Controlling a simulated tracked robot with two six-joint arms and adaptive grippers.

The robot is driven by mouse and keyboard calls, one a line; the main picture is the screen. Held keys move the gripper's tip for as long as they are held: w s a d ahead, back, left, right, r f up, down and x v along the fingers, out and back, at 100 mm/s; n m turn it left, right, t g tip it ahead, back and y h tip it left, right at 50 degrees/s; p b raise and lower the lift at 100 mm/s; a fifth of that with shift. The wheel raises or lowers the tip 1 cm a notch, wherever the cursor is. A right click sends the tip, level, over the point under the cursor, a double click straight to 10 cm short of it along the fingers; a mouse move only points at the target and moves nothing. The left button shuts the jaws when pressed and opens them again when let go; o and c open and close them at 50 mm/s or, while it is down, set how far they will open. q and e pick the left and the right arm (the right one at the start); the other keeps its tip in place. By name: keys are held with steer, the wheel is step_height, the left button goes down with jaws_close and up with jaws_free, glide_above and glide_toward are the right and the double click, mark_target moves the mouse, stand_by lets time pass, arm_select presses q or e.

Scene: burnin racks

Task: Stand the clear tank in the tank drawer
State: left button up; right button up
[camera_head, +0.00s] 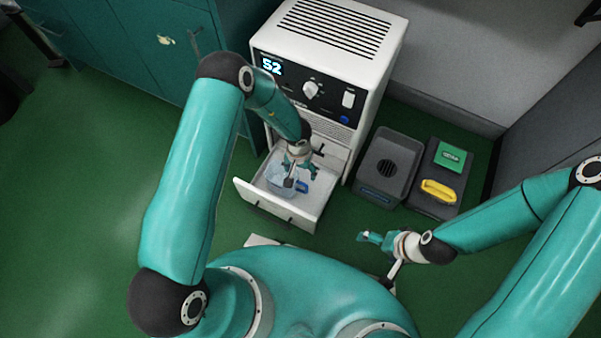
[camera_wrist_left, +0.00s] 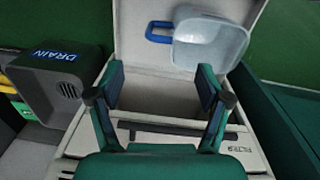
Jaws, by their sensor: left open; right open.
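The clear tank (camera_head: 280,178) with a blue handle (camera_head: 302,186) stands inside the open white drawer (camera_head: 307,213) of the dehumidifier-like machine. The tank also shows in the left wrist view (camera_wrist_left: 211,42), near the drawer's outer end, with its blue handle (camera_wrist_left: 160,32) at its left. My left gripper (camera_head: 291,178) is over the drawer; in the left wrist view its fingers (camera_wrist_left: 160,92) are apart, with nothing between them. The tank lies beyond the fingertips. My right gripper (camera_head: 362,237) is open and empty, to the right of the drawer and away from it.
The white machine (camera_head: 330,65) with a lit display stands behind the drawer. To its right are a grey drain box (camera_head: 390,165) and a dark tray (camera_head: 436,201) with a yellow item (camera_head: 438,191) and a green item (camera_head: 454,156). Teal cabinets (camera_head: 130,40) stand at the left.

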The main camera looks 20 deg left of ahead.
arm_select(q)
steer(key=s+d+r+n+h, duration=0.1)
steer(key=s+r, duration=0.3)
steer(key=s, duration=0.4)
steer(key=s+d+r+n+h, duration=0.1)
steer(key=s+r, duration=0.3)
steer(key=s, duration=0.5)
steer(key=shift+s+d+t+h, duration=0.2)
steer(key=shift+d+t+h, duration=0.1)
steer(key=shift+h, duration=0.5)
arm_select(e)
steer(key=shift+r, duration=0.3)
arm_select(q)
steer(key=shift+r, duration=0.1)
